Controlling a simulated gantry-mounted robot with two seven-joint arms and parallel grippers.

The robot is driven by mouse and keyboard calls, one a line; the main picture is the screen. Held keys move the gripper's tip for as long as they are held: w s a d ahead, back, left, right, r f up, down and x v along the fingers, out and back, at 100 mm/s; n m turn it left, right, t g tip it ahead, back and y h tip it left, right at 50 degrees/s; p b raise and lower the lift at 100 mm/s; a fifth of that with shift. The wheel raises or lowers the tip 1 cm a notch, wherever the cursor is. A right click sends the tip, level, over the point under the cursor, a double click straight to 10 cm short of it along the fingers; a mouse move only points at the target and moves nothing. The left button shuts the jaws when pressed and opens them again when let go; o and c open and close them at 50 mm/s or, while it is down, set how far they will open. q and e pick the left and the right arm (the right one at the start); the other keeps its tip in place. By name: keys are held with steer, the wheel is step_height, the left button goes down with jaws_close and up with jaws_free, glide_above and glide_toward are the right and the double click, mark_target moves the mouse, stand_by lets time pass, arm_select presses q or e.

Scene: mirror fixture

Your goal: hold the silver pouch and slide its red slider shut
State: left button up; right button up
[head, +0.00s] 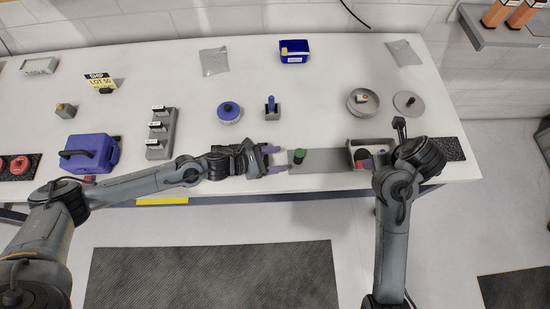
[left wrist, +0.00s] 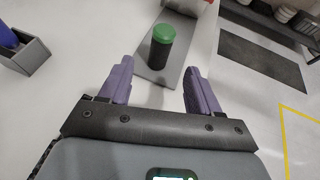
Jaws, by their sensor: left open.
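Two silver pouches lie flat at the back of the white table in the head view, one left of centre (head: 214,61) and one at the right (head: 403,53). I cannot make out a red slider on either. My left gripper (head: 277,159) is open and empty at the front edge, well away from both pouches. Its purple fingers also show in the left wrist view (left wrist: 157,72), pointing toward a black cylinder with a green top (left wrist: 162,45). My right arm reaches over the front right of the table; its gripper fingers are hidden.
The green-topped cylinder (head: 299,156) stands on a grey plate just right of my left gripper. A grey tray (head: 352,147) sits beside my right arm. A blue bin (head: 294,51) stands between the pouches. A round grey dish (head: 361,102) is nearer.

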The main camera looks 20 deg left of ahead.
arm_select(q)
steer(key=x, duration=1)
steer(key=shift+w+d, duration=0.1)
steer(key=shift+d, duration=0.1)
jaws_close()
stand_by(1.0)
